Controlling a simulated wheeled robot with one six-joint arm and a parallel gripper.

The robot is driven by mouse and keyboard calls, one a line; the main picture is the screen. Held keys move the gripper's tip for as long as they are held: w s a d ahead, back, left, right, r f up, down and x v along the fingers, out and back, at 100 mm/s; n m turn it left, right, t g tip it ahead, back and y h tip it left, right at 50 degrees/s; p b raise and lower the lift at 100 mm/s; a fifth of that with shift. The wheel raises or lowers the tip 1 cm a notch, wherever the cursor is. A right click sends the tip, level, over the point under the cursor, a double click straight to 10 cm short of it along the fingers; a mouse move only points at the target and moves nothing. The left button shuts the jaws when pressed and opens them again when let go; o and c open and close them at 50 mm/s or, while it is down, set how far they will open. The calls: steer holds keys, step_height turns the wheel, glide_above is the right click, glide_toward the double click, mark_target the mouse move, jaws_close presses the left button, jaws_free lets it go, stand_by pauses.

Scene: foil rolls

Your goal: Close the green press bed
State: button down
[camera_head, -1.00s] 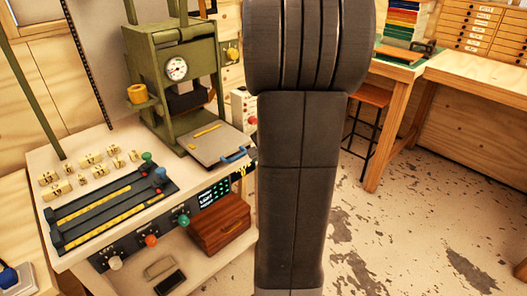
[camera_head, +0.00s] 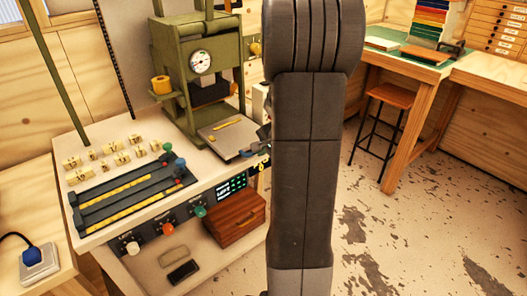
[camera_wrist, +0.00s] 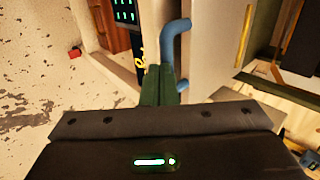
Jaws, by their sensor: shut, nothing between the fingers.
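The green press (camera_head: 190,45) stands at the back of the bench. Its flat grey bed (camera_head: 222,140) sticks out at the front, with a yellow strip lying on it. The bed's blue handle (camera_wrist: 171,48) is at its outer edge. In the wrist view my gripper (camera_wrist: 161,72) is shut and empty, with its green fingers right beside the handle. I cannot tell whether they touch it. In the head view my arm hides most of the gripper and part of the handle.
The bench top holds several small brass blocks (camera_head: 110,155) and a dark slider panel (camera_head: 130,185) with yellow strips. A wooden box (camera_head: 236,218) sits on the shelf below. A stool (camera_head: 390,98) and worn open floor (camera_head: 370,225) lie to the right.

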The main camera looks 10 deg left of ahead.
mark_target(233, 131)
steer(key=w+a+p, duration=0.1)
steer(key=w+a, duration=0.2)
steer(key=a, duration=0.1)
steer(key=w+a+p, duration=0.2)
steer(key=w+a, duration=0.2)
steer(key=a, duration=0.1)
steer(key=w+a+p, duration=0.2)
steer(key=w+a, duration=0.1)
steer(key=a, duration=0.1)
steer(key=shift+w+a, duration=0.15)
steer(key=shift+r, duration=0.1)
steer(key=shift+w, duration=0.1)
steer(key=shift+s+d, duration=0.25)
steer(key=shift+d, duration=0.2)
steer(key=d, duration=0.1)
steer(key=s+d+r, duration=0.1)
steer(key=s+d, duration=0.1)
steer(key=shift+s+r, duration=0.25)
steer(key=v, duration=0.9)
steer(key=shift+b, duration=0.35)
steer(key=shift+w+a, duration=0.1)
